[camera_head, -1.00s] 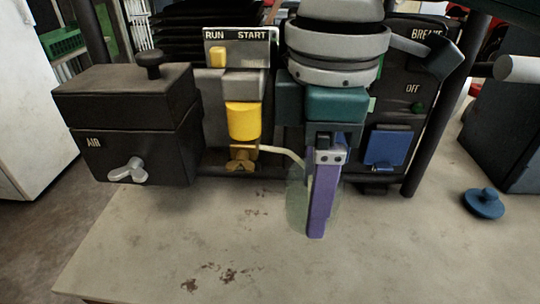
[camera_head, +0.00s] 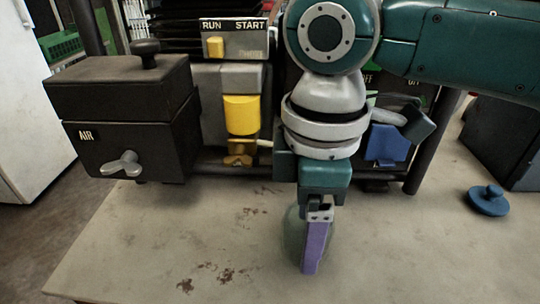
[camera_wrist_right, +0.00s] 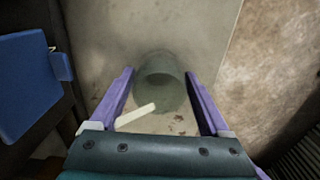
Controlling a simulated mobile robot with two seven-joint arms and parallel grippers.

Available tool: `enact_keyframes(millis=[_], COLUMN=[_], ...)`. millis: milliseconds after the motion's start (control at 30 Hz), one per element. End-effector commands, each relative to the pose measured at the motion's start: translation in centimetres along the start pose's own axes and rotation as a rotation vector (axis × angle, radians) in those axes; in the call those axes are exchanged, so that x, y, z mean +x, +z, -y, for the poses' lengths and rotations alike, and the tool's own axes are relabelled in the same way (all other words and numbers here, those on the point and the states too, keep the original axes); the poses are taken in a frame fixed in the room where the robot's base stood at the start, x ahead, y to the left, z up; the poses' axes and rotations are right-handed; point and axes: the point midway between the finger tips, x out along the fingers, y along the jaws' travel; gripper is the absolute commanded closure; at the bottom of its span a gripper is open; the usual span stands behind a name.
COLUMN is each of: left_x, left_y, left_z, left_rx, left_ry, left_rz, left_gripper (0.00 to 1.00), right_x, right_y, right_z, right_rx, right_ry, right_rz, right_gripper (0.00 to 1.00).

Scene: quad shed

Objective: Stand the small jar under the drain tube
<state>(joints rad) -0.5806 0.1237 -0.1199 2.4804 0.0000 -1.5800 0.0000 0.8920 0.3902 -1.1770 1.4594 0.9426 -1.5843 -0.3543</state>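The small jar (camera_head: 291,240) is clear, greenish and upright, low over the bench. My right gripper (camera_head: 315,248), with purple fingers, comes down over it in the head view. In the right wrist view the tube (camera_wrist_right: 135,117) ends in front of the jar's near lower edge. My left gripper is not in view.
A black AIR box (camera_head: 125,120) with a silver tap stands at left. A RUN/START panel (camera_head: 234,38) is above the yellow cup (camera_head: 242,115). A blue panel (camera_head: 388,145) is behind my wrist. A blue knobbed lid (camera_head: 488,200) lies right. The front bench (camera_head: 150,235) is clear.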

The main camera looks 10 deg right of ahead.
Motion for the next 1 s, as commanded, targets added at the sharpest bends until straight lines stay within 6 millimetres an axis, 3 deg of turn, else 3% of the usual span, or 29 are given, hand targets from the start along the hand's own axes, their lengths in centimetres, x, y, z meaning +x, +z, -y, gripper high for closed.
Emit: enact_keyframes(millis=[167,467,1000], left_x=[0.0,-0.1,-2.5], left_y=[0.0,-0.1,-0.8], left_z=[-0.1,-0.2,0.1], left_rx=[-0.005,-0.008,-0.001], left_ry=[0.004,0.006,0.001], left_rz=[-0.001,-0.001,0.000], left_gripper=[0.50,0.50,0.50], right_x=[0.0,-0.6,-11.1], right_y=[0.0,0.0,-0.1], right_z=[0.0,0.0,-0.1], right_rx=[0.000,0.000,0.001], right_ry=[0.000,0.001,0.001], right_rz=[0.000,-0.001,-0.001], right_gripper=[0.00,0.00,0.00])
